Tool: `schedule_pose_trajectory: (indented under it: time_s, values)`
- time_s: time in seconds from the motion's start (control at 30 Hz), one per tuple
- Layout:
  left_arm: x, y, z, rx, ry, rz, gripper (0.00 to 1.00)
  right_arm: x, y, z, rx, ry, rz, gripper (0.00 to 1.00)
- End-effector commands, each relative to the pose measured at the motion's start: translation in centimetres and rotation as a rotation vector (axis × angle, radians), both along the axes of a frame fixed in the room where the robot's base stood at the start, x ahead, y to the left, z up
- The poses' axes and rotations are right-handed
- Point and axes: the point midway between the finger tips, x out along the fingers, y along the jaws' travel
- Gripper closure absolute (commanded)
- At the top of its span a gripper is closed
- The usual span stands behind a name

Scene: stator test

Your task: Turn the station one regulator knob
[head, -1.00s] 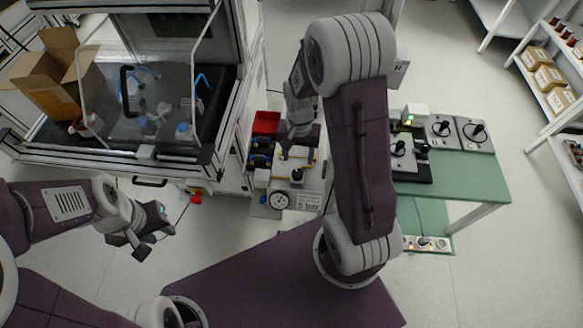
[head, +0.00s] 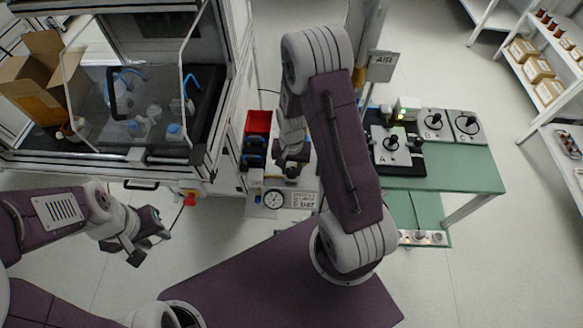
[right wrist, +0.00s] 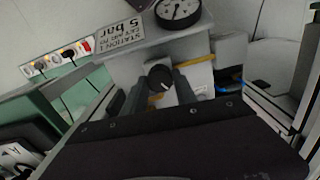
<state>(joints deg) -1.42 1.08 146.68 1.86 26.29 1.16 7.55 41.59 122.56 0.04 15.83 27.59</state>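The regulator knob (right wrist: 160,77) is round and black with a white mark on its face, seen in the right wrist view. My right gripper (right wrist: 166,88) is open, with its two dark fingers on either side in front of the knob; I cannot tell whether they touch it. In the head view the right gripper (head: 291,162) is over the station, hiding the knob. The pressure gauge (head: 274,200) and the station sign (head: 303,199) reading 5 bar are beside it; the gauge (right wrist: 178,10) and sign (right wrist: 122,36) also show in the wrist view. My left gripper (head: 145,245) is open and empty, away at the left.
A glass-fronted cabinet (head: 190,160) stands left of the station, with an open cardboard box (head: 40,85) inside. A red bin (head: 257,122) is behind the station. A green table (head: 460,172) with knob boxes stands at the right. A power strip (head: 422,238) is below it.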

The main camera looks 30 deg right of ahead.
Motion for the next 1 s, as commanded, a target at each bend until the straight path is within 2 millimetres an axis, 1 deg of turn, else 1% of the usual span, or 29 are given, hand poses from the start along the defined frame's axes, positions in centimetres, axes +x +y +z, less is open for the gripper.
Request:
schedule_pose_trajectory:
  time_s: [0.03,0.1,0.2,0.27,0.43,0.57,0.63,0.87,0.9,0.97,1.0]
  values:
    - [0.0,0.0,0.0,0.0,0.0,0.0,0.67,0.0,0.0,0.0,0.0,0.0,0.0,0.83]
    - [0.0,0.0,0.0,0.0,0.0,0.0,0.67,0.0,0.0,0.0,0.0,0.0,0.0,1.0]
    - [0.0,0.0,0.1,0.0,0.0,0.0,0.67,0.0,0.0,0.1,0.0,0.0,0.01,1.0]
    - [0.0,0.0,0.5,0.0,0.0,0.0,0.67,0.0,0.0,0.2,0.0,0.001,0.055,1.0]
    - [0.0,0.0,1.5,0.0,0.0,0.0,0.67,0.0,0.0,0.3,0.0,0.002,0.293,1.0]
    - [0.0,0.0,1.8,0.0,0.0,0.0,0.67,0.0,0.0,0.2,0.0,0.002,0.412,1.0]
    - [0.0,0.0,1.8,0.0,0.0,0.0,0.67,0.0,0.0,0.1,0.0,0.002,0.437,1.0]
    - [0.0,0.0,1.7,0.0,0.0,0.0,0.67,0.0,0.0,0.0,0.0,0.0,0.439,1.0]
    - [0.0,0.0,1.7,0.0,0.0,0.0,0.67,0.0,0.0,0.0,0.0,0.0,0.439,0.61]
    - [0.0,0.0,1.7,0.0,0.0,0.0,0.67,0.0,0.0,0.0,0.0,0.0,0.438,0.44]
    - [0.0,0.0,1.7,0.0,0.0,0.0,0.67,0.0,0.0,0.0,0.0,0.0,0.438,0.44]
